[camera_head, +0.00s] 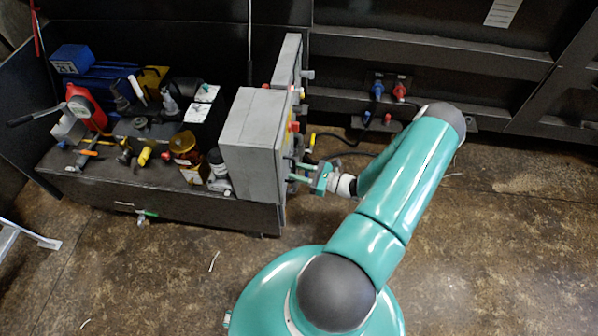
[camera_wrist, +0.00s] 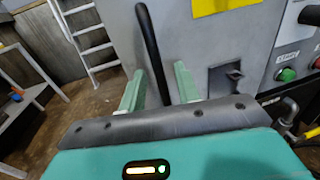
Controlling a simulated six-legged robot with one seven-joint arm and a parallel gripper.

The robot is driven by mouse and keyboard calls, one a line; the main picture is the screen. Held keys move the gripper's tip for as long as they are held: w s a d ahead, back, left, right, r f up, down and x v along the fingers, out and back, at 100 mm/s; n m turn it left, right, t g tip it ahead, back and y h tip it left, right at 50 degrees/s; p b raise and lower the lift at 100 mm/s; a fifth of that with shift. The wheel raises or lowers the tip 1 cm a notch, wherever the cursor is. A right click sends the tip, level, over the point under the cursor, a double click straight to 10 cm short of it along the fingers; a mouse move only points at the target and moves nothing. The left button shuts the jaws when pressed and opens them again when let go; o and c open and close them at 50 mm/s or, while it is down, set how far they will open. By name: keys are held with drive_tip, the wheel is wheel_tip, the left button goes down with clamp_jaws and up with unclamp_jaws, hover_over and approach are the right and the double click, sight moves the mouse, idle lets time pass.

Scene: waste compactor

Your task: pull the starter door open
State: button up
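The starter door is the grey front panel (camera_wrist: 225,45) of a grey box (camera_head: 250,125). It looks closed, though its edges are only partly seen. A long black handle (camera_wrist: 150,42) stands on it, slightly tilted in the wrist view. My gripper (camera_wrist: 158,72) has its two green fingers apart, one on each side of the handle's lower part. Gaps show beside the handle, so the fingers do not look closed on it. In the head view my gripper (camera_head: 297,174) is at the right face of the box; the handle is hard to make out there.
A black latch-like fitting (camera_wrist: 226,76) and a yellow label (camera_wrist: 222,5) are on the panel. A green START button (camera_wrist: 286,74) sits to its right. A bench (camera_head: 95,190) crowded with tools stands left of the box. Bare floor (camera_head: 180,270) lies in front.

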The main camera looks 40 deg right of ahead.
clamp_jaws()
